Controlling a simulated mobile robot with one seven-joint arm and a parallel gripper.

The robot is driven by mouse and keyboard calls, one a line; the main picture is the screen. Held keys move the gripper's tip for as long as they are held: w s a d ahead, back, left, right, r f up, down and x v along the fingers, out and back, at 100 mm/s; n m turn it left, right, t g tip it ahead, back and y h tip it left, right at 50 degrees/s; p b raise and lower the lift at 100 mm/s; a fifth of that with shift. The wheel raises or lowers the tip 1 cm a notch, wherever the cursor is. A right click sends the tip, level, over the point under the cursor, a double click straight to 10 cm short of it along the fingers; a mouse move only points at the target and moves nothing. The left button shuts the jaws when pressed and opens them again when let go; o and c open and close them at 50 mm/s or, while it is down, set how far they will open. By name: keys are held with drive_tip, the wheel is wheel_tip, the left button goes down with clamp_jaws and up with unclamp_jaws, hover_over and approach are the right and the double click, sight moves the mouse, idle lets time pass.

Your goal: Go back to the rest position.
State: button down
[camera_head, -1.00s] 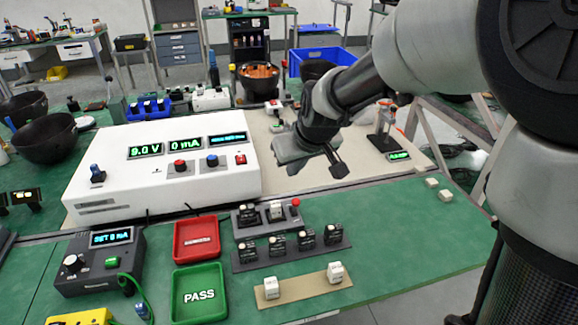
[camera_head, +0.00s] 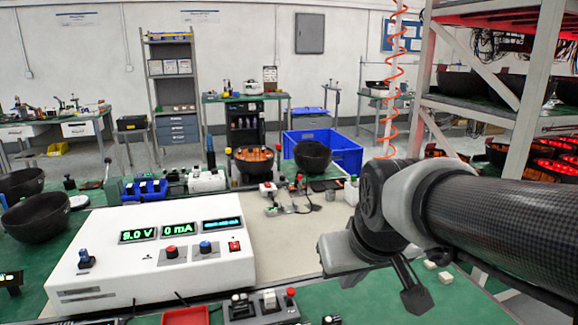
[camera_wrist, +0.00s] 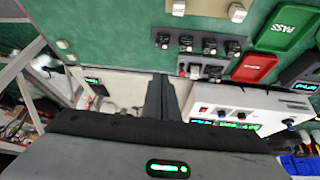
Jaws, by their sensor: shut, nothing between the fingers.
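My gripper (camera_head: 414,298) hangs at the right of the bench in the head view, below my dark arm link, which reaches in from the right edge. In the wrist view its two dark fingers (camera_wrist: 161,98) are together with nothing between them. It is apart from everything on the bench. The white power supply box (camera_head: 150,258) with green readouts stands to its left, and shows upside down in the wrist view (camera_wrist: 235,103).
A metal rack (camera_head: 532,95) with red lights stands at the right, close to my arm. A blue crate (camera_head: 345,153) and black bowls (camera_head: 312,156) are behind. The wrist view shows a green PASS tray (camera_wrist: 287,30) and a red tray (camera_wrist: 255,68). The beige mat (camera_head: 290,240) has free room.

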drive_tip(key=s+d+m, duration=0.2)
drive_tip(key=s+d, duration=0.2)
drive_tip(key=s, duration=0.5)
wheel_tip(320, 180, up, 18)
drive_tip(key=p, duration=1.7)
drive_tip(key=shift+s+p, duration=0.25)
drive_tip(key=shift+p, duration=0.1)
drive_tip(key=shift+f, duration=0.1)
drive_tip(key=shift+a, duration=0.15)
